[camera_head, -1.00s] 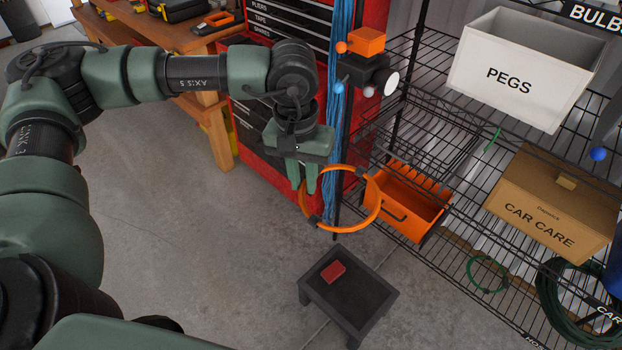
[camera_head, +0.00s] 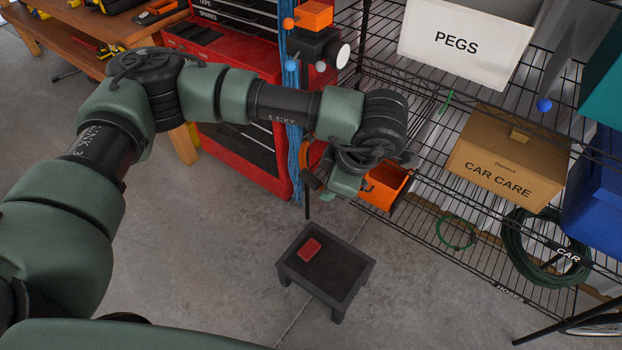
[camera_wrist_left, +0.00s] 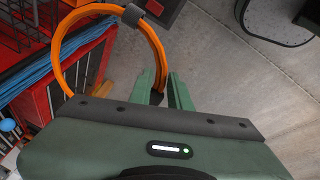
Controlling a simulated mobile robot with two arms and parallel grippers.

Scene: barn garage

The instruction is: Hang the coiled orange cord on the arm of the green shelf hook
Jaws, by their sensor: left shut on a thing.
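The coiled orange cord is a round ring with a dark grey band, seen in the left wrist view (camera_wrist_left: 66,52). My left gripper (camera_wrist_left: 163,82) is shut on the ring's right side, and the ring extends to the left of its fingers. A small green hook (camera_head: 445,102) shows at the wire shelf's edge, right of and above my left gripper. The cord is apart from it. My right gripper is not in view.
The wire shelf holds a white PEGS bin (camera_head: 455,42), a CAR CARE box (camera_head: 505,160) and an orange bin (camera_head: 388,188). A dark stool (camera_head: 325,285) with a red block stands below my gripper. A red tool chest (camera_head: 240,160) stands left of the shelf.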

